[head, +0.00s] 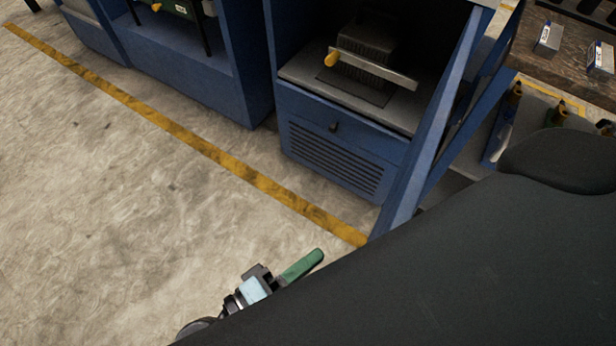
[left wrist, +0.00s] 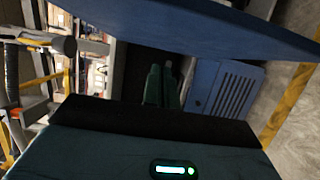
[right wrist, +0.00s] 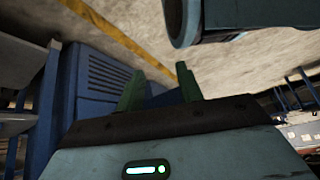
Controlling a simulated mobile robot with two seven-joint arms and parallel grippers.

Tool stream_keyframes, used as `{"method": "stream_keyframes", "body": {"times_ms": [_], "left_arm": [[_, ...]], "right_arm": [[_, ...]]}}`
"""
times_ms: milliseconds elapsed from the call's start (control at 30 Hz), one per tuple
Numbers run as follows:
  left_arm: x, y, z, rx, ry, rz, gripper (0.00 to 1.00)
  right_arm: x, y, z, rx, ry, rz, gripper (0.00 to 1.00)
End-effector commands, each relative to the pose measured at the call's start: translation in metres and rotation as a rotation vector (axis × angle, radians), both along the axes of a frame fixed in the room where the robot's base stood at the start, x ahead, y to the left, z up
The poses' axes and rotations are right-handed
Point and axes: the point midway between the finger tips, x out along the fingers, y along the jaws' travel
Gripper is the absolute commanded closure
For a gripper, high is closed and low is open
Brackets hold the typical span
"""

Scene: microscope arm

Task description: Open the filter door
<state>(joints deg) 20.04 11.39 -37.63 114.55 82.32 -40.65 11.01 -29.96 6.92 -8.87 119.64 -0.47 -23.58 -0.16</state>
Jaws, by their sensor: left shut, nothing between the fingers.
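The filter door appears to be the blue louvred panel (head: 335,160) low on the blue machine in the head view. It looks shut, with a small dark knob (head: 333,127) near its top. Blue louvred panels also show in the left wrist view (left wrist: 233,92) and the right wrist view (right wrist: 104,85). My left gripper (head: 316,256) is low in the head view, well apart from the panel; its green fingers are together and empty. My right gripper (right wrist: 158,82) shows only in the right wrist view, its green fingers spread with nothing seen between them.
Above the panel is an open bay with a metal bar and yellow knob (head: 331,58). A blue post (head: 425,135) stands right of it. A workbench (head: 565,70) with small boxes is at upper right. A yellow floor line (head: 215,153) crosses open concrete at left.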

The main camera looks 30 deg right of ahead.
Motion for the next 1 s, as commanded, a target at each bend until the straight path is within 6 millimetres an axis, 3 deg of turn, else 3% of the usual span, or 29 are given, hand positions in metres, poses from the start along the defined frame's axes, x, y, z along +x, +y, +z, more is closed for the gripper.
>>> {"method": "stream_keyframes", "body": {"times_ms": [100,300,533,700,1000], "left_arm": [[0.001,0.003,-0.002,0.002,0.001,0.002,1.00],[-0.016,0.045,-0.003,0.005,0.002,0.000,1.00],[-0.028,0.079,-0.002,0.004,0.003,0.000,1.00],[-0.032,0.090,-0.001,0.002,0.001,0.000,1.00],[-0.032,0.093,0.000,0.000,0.000,0.001,1.00]], "right_arm": [[0.000,0.000,-0.002,0.000,0.000,0.000,0.64],[0.000,0.000,-0.009,0.000,0.004,0.002,0.64],[-0.002,-0.002,-0.016,-0.008,0.010,0.010,0.64],[0.002,-0.002,-0.017,-0.008,0.004,0.010,0.64],[0.005,-0.002,-0.016,-0.008,-0.003,0.010,0.64]]}}
